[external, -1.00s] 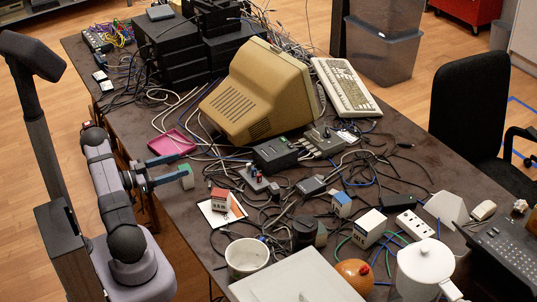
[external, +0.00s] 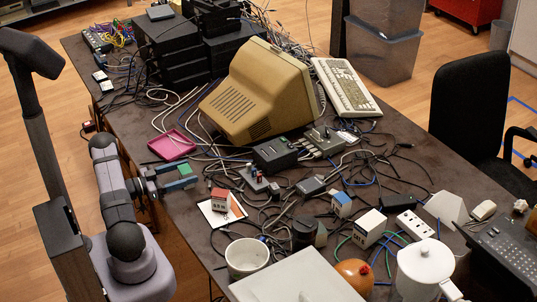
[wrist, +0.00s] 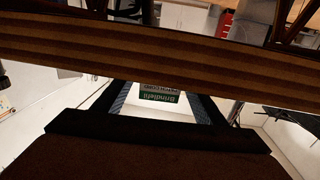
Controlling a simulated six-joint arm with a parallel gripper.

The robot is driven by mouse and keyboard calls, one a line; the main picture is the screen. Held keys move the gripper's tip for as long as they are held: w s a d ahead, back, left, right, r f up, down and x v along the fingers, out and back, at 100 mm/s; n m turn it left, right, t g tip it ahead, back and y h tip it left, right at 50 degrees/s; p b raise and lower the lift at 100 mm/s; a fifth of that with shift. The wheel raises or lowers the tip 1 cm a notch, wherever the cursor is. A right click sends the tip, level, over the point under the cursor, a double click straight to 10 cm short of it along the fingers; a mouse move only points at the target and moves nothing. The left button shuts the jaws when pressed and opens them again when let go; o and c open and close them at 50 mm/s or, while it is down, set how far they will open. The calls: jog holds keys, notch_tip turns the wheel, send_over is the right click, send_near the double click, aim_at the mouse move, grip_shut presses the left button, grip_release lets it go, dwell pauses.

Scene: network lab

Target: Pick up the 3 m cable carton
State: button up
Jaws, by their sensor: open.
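A small carton with a green side (external: 185,170) is at the table's left edge in the external view, partly hidden by my gripper. In the wrist view a carton with a green label (wrist: 158,94) shows upside down between the fingers; I cannot read a length on it. My gripper (external: 176,179) is open at the table's left edge, its fingers pointing at the green carton. In the wrist view both fingers (wrist: 160,105) stand apart with the carton beyond or between them; I cannot tell if they touch it.
A red-topped carton (external: 220,200), a blue-and-white carton (external: 342,204) and a white carton (external: 369,228) stand further right. A pink tray (external: 172,145) lies behind my gripper. Cables cover much of the table. The wooden table edge (wrist: 150,58) crosses the wrist view.

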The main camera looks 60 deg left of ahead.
jog(key=shift+w+d+f+p, duration=0.15)
jog(key=shift+w+p, duration=0.15)
jog(key=shift+w, duration=0.8)
jog(key=shift+w+d+r+p, duration=0.1)
jog(key=shift+w+p, duration=0.15)
jog(key=shift+w, duration=0.85)
jog(key=shift+c, duration=0.6)
jog(key=c, duration=1.1)
jog(key=shift+b, duration=0.45)
jog(key=s+b, duration=0.1)
jog(key=s, duration=0.5)
jog(key=s+a+b, duration=0.1)
jog(key=s, duration=0.5)
jog(key=s+a+b, duration=0.1)
jog(key=s, duration=0.5)
